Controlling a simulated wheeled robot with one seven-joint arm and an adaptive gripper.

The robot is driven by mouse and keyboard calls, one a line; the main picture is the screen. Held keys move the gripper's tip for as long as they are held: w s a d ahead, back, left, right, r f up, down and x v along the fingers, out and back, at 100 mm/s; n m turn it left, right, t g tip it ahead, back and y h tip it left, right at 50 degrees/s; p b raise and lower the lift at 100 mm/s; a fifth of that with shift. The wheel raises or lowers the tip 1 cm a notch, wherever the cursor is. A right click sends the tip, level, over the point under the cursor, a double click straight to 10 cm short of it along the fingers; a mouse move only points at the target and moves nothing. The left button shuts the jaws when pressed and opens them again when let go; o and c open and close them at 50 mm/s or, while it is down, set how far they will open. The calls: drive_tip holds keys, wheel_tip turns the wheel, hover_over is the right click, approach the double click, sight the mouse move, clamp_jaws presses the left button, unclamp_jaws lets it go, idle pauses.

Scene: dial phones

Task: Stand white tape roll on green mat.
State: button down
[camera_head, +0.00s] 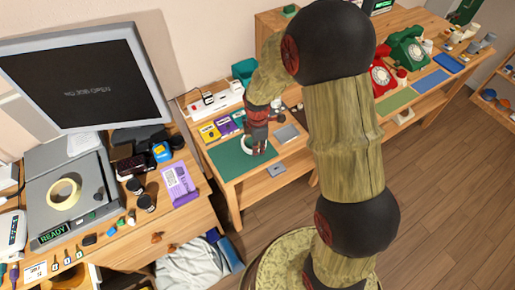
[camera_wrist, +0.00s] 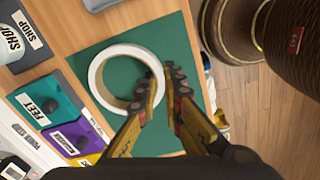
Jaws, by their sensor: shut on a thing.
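The white tape roll (camera_wrist: 98,84) shows in the wrist view as a nearly full ring over the green mat (camera_wrist: 178,38). My gripper (camera_wrist: 165,76) is shut on the right-hand side of its wall, with one finger inside the ring and one outside. In the head view my gripper (camera_head: 257,148) points down over the green mat (camera_head: 230,166), and the white tape roll (camera_head: 244,147) is partly hidden by the fingers. The roll's opening faces the wrist camera. I cannot tell whether its lower side touches the mat.
Teal, purple and yellow labelled boxes (camera_wrist: 52,105) line the mat's left side in the wrist view. A grey plate (camera_head: 286,133) lies right of the mat. A pale yellow roll (camera_head: 53,197) lies on the grey machine at left. Red and green phones (camera_head: 407,52) stand far right.

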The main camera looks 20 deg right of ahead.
drive_tip(key=c, duration=2)
unclamp_jaws()
drive_tip(key=shift+o, duration=0.2)
drive_tip(key=s+r+m+t+p, duration=0.15)
drive_tip(key=s+r+m, duration=0.25)
drive_tip(key=r, duration=1)
drive_tip(key=s+r+m+t+p, duration=0.1)
drive_tip(key=s+r+m+p, duration=0.25)
drive_tip(key=r, duration=0.95)
drive_tip(key=s+r+m+t, duration=0.1)
drive_tip(key=s+r+m, duration=0.3)
drive_tip(key=s, duration=0.3)
drive_tip(key=s+r+m+t, duration=0.2)
drive_tip(key=s+r+m, duration=0.2)
drive_tip(key=s+m, duration=0.1)
drive_tip(key=shift+s+a, duration=0.3)
drive_tip(key=shift+s, duration=0.55)
